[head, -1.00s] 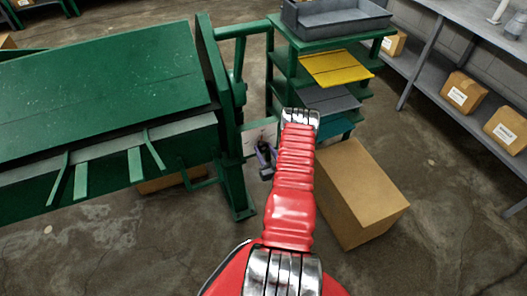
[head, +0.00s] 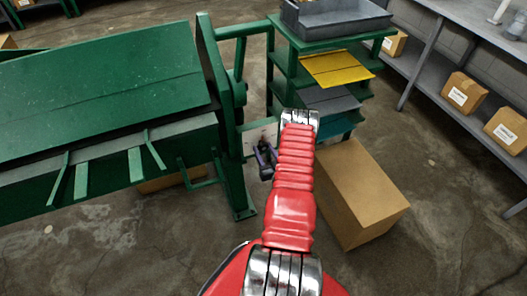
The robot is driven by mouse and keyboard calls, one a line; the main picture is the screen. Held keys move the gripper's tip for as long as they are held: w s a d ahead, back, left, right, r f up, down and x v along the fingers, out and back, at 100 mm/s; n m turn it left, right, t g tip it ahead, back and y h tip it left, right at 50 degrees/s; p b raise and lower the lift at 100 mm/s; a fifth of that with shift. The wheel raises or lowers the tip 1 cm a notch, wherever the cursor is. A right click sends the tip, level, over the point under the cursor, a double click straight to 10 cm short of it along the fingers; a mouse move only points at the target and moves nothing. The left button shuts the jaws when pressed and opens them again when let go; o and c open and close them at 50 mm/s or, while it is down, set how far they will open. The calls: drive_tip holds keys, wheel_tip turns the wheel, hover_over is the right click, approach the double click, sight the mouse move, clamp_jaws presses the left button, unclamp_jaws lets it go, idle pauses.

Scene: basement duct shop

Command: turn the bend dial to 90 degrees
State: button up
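A green bending machine (head: 100,85) fills the left of the head view. A small pale plate with faint marks (head: 258,132) shows between its right end frame and my red arm; it may be the dial's face, but it is too small to read. My dark gripper (head: 264,160) is just below this plate, left of my arm. Its fingers are small and partly hidden by the arm, so I cannot tell whether they are open or touch anything. No dial knob or pointer can be made out.
A green rack (head: 283,62) holds a grey tray (head: 335,18) on top and yellow (head: 338,68) and grey sheets below. A cardboard box (head: 362,195) stands on the floor right of my arm. A grey shelf with cartons (head: 462,92) lines the right wall. The floor at lower right is clear.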

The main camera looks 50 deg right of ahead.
drive_tip(key=shift+o, duration=1.2)
drive_tip(key=shift+s, duration=0.1)
drive_tip(key=v, duration=1.3)
drive_tip(key=shift+s+a, duration=0.2)
